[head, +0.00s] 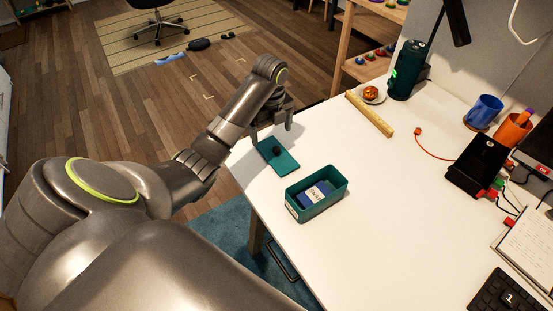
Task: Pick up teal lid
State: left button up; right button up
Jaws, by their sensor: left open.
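The teal lid (283,163) lies flat on the white desk near its left edge. It is a rectangular plate with a dark knob (276,151) on top. My left gripper (272,128) is open above the far end of the lid, with its fingers pointing down. I cannot tell whether a finger touches the lid. A teal box (331,200) stands open on the desk, nearer and to the right of the lid, with a blue item (314,194) inside. My right gripper is not in view.
A yellow ruler (370,114), a small plate with an orange thing (371,93) and a dark green cylinder (407,70) stand at the back. A black device (477,164) with cables, a blue cup (484,110) and a keyboard (507,293) are at the right. The desk's middle is clear.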

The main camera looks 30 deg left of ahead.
aim_at(271, 148)
pick_arm(q)
notch_tip(271, 148, down, 4)
jog(key=shift+s+a+f, duration=0.1)
jog(key=shift+s, duration=0.05)
jog(key=shift+f, duration=0.6)
jog(key=c, duration=1.1)
jog(key=shift+o, duration=0.2)
jog(key=shift+r, duration=0.15)
